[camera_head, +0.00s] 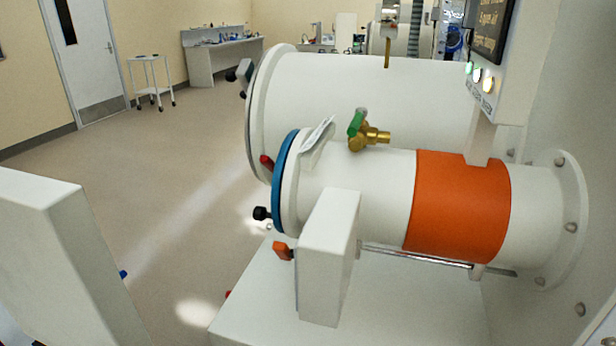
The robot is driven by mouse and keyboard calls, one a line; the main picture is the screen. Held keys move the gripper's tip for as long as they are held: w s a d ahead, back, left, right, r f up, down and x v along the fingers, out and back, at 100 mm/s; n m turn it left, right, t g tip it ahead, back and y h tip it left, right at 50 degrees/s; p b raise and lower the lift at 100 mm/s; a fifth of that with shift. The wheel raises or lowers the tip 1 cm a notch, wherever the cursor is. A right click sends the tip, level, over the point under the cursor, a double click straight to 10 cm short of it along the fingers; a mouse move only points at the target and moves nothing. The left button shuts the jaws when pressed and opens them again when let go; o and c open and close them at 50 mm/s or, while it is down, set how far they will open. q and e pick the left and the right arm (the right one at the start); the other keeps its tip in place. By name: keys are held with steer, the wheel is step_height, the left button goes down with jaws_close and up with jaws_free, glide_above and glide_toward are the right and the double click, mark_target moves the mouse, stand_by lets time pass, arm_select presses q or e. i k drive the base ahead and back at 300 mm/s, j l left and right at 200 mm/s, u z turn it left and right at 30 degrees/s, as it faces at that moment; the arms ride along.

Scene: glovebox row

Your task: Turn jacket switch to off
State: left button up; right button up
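An orange jacket (458,208) wraps the rear part of the small white cylinder (382,190), which lies on its side. A white control box (514,62) with a dark screen stands above it at the upper right. Several small lit round parts (478,76) sit in a row along its lower left edge, with small dark marks below them. I cannot make out which part is the jacket switch or how it is set. Neither of my grippers shows in this view.
A brass valve with a green handle (357,122) stands on the small cylinder. A larger white cylinder (330,90) lies behind. A white upright block (328,255) stands in front, beside an orange knob (283,250). Open floor (160,190) lies to the left.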

mark_target(282, 250)
steer(key=k+z, duration=0.1)
steer(key=k, duration=0.55)
steer(key=k+j+z, duration=0.35)
steer(key=j, duration=0.45)
steer(key=k+j+z, duration=0.3)
steer(key=k+j, duration=0.15)
steer(key=j, duration=0.25)
steer(key=k+j+z, duration=0.35)
steer(key=k+j, duration=0.15)
steer(key=j, duration=0.15)
